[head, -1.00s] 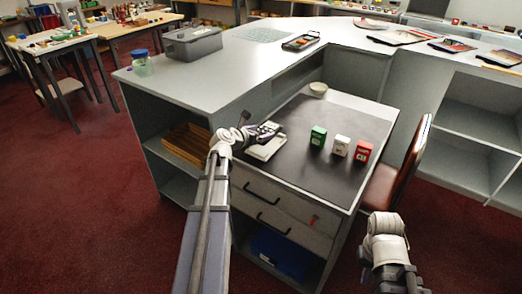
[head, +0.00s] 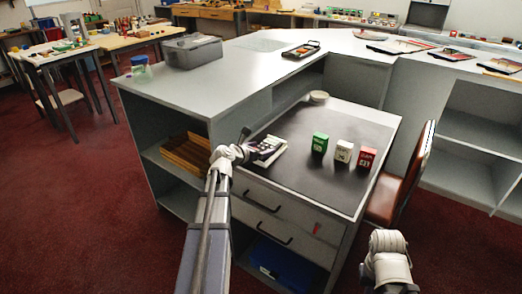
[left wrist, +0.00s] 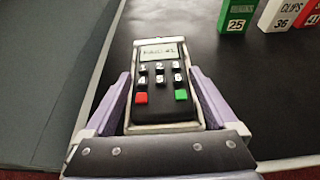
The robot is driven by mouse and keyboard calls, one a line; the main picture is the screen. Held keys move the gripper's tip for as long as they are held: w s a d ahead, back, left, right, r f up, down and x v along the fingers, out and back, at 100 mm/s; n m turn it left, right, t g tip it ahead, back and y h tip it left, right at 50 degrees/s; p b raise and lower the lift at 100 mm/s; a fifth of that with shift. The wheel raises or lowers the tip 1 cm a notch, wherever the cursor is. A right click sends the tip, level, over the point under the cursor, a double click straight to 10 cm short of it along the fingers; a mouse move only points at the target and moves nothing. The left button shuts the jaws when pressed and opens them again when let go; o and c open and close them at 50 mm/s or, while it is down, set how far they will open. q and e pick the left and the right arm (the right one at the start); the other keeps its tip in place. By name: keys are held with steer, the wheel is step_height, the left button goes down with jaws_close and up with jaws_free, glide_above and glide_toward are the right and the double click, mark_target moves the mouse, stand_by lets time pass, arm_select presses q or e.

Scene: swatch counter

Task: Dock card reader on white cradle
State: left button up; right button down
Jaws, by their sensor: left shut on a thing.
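The white cradle (head: 272,160) shows as a pale edge under the reader near the desk's left front. The reader is over it, but I cannot tell whether they touch. My right arm is at the lower right, clear of the desk; its jaws cannot be made out.
Green (head: 320,142), white (head: 343,151) and red (head: 366,159) boxes stand right of the reader on the dark desk mat (head: 310,170). A small bowl (head: 318,97) sits at the back. A brown chair (head: 400,185) stands at the desk's right side.

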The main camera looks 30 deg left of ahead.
arm_select(q)
steer(key=o, duration=1.4)
steer(key=shift+c, duration=0.2)
steer(key=p+v, duration=0.5)
steer(key=v, duration=0.7)
steer(key=shift+s, duration=0.1)
